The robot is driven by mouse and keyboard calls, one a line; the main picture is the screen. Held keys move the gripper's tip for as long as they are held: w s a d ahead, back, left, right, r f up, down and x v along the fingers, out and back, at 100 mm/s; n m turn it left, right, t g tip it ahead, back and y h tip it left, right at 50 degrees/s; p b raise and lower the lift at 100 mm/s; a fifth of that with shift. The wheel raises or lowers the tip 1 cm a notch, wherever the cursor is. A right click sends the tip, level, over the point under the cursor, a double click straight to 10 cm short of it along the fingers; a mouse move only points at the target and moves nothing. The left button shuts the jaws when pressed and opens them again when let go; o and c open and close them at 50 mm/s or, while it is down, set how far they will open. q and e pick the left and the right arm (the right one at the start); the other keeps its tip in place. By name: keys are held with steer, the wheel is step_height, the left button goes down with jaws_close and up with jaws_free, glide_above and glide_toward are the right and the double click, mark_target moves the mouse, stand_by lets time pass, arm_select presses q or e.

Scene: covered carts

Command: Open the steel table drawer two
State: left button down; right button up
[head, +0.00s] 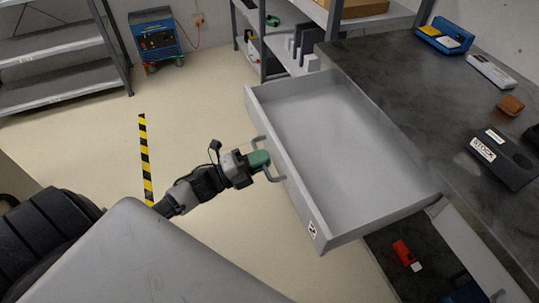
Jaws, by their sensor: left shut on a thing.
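The steel table (390,70) stands on the right with a dark worn top. A grey drawer (340,140) is pulled well out from under its top, and its inside is empty. A small black-and-white label (312,228) is on the drawer's front near its lower end. My left gripper (262,160), with green fingers, is shut on the drawer's bar handle (276,172). The fingers hide part of the handle. My right gripper is not in view.
On the tabletop lie a dark box marked STOCK (500,155), a brown block (510,105) and a blue tray (445,38). Below the drawer, a red item (403,252) lies on a lower surface.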

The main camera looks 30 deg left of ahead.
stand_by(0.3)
arm_select(q)
steer(key=c, duration=1.2)
jaws_free()
steer(key=b+v, duration=0.1)
steer(key=v, duration=1)
steer(key=s+a+f+n+g+y+p, duration=0.1)
steer(key=s+f+n+g+y+p, duration=0.15)
steer(key=f+n+y, duration=0.65)
steer(key=s+a+f+n+g+y+p, duration=0.1)
steer(key=s+a+f+n+y+p, duration=0.15)
steer(key=f+n, duration=0.7)
steer(key=s+d+f+n+g+p, duration=0.1)
steer(key=s+d+f+g, duration=0.4)
steer(key=s, duration=0.7)
steer(key=s+d+f+n+g+p, duration=0.2)
steer(key=s+d+f+g, duration=0.4)
steer(key=s+f, duration=0.6)
steer(key=d+f+n+y, duration=0.1)
steer(key=d, duration=0.1)
steer(key=shift+s+d+f+n, duration=0.3)
steer(key=shift+d+f+n, duration=0.05)
steer(key=shift+d, duration=0.05)
